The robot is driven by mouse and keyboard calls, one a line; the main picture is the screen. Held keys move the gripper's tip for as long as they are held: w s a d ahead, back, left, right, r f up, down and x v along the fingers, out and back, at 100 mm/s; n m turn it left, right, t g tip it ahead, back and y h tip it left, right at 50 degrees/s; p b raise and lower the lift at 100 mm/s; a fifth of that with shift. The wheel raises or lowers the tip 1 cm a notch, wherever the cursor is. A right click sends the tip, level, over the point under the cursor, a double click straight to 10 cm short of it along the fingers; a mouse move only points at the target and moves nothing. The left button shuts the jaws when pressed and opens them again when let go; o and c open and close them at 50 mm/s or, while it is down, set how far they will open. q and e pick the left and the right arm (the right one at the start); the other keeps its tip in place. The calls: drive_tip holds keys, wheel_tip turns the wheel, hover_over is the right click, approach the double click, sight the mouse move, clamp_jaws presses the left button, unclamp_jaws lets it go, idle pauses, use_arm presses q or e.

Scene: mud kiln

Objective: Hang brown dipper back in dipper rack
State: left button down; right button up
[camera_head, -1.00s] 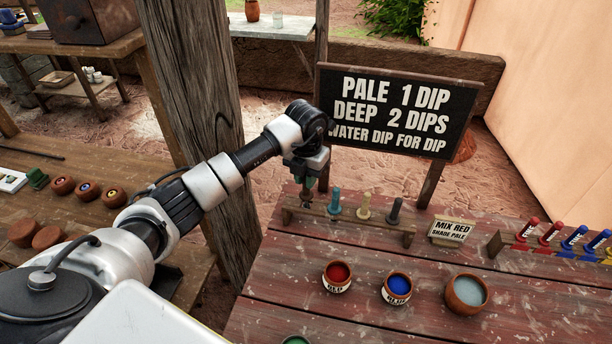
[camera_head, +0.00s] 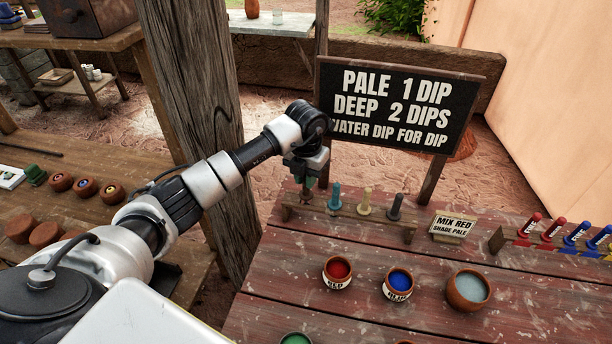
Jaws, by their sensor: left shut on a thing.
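The dipper rack (camera_head: 380,225) is a low wooden bar near the far left edge of the red table. A teal dipper (camera_head: 335,197), a pale yellow dipper (camera_head: 365,202) and a dark grey dipper (camera_head: 395,208) stand upright in it. My left gripper (camera_head: 307,182) points down over the rack's left end, left of the teal dipper. It is shut on the brown dipper, which is mostly hidden by the gripper and small here; I cannot tell whether it is seated in the rack. My right gripper is not in view.
Red (camera_head: 338,273), blue (camera_head: 398,285) and pale water (camera_head: 468,290) pots stand in front of the rack. A small sign (camera_head: 452,226) and a rack of red and blue tools (camera_head: 560,240) are to the right. A black board (camera_head: 398,108) stands behind. A wooden post (camera_head: 195,130) is left.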

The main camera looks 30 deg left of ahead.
use_arm(q)
drive_tip(key=shift+f, duration=0.15)
drive_tip(key=shift+f+b, duration=0.25)
drive_tip(key=shift+b, duration=0.05)
drive_tip(key=shift+f+b, duration=0.3)
drive_tip(key=shift+f, duration=0.1)
idle(0.5)
drive_tip(key=shift+c, duration=2.4)
unclamp_jaws()
drive_tip(key=shift+r, duration=0.1)
drive_tip(key=shift+r+p, duration=2.6)
drive_tip(key=shift+r, duration=1.1)
